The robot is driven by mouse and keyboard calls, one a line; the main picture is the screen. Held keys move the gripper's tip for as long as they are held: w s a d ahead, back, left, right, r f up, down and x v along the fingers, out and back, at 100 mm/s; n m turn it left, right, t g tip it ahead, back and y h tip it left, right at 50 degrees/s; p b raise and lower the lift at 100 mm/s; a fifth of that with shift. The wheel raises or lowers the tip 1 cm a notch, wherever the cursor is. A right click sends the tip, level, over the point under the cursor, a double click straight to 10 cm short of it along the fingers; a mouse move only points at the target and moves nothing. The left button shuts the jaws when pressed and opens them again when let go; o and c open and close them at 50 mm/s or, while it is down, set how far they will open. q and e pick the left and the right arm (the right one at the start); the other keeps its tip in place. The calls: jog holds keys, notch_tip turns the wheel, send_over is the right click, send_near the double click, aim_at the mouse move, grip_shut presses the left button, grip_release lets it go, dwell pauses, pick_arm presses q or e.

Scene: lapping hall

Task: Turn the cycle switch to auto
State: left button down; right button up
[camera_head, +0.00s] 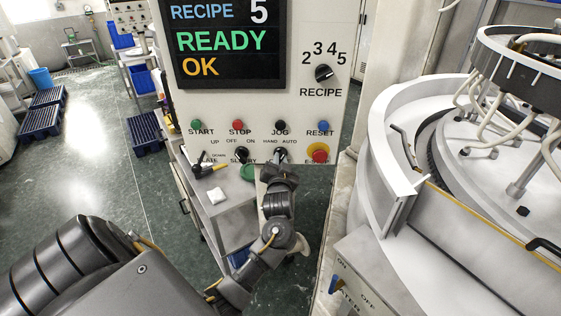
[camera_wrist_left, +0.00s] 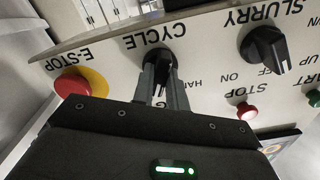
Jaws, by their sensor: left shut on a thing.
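My left gripper (camera_wrist_left: 163,84) is shut on this knob, one finger on each side. A white mark shows on the knob between the fingers. The HAND label is partly visible beside one finger; the AUTO label is hidden in the wrist view. In the head view my left gripper (camera_head: 281,161) covers most of the switch, under the HAND and AUTO labels. My right gripper is not in view.
The red E-stop (camera_head: 318,153) on its yellow ring is close to the right of the switch. The slurry switch (camera_wrist_left: 267,48) is on its other side. Above are the recipe knob (camera_head: 323,73) and a screen (camera_head: 230,45) reading READY, OK. A grey cart (camera_head: 226,212) stands below.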

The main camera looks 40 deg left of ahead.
pick_arm(q)
jog(key=shift+m, duration=0.5)
jog(key=c, duration=1.4)
grip_release()
jog(key=b+v, duration=0.3)
jog(key=v, duration=0.7)
jog(key=shift+s+d, duration=0.3)
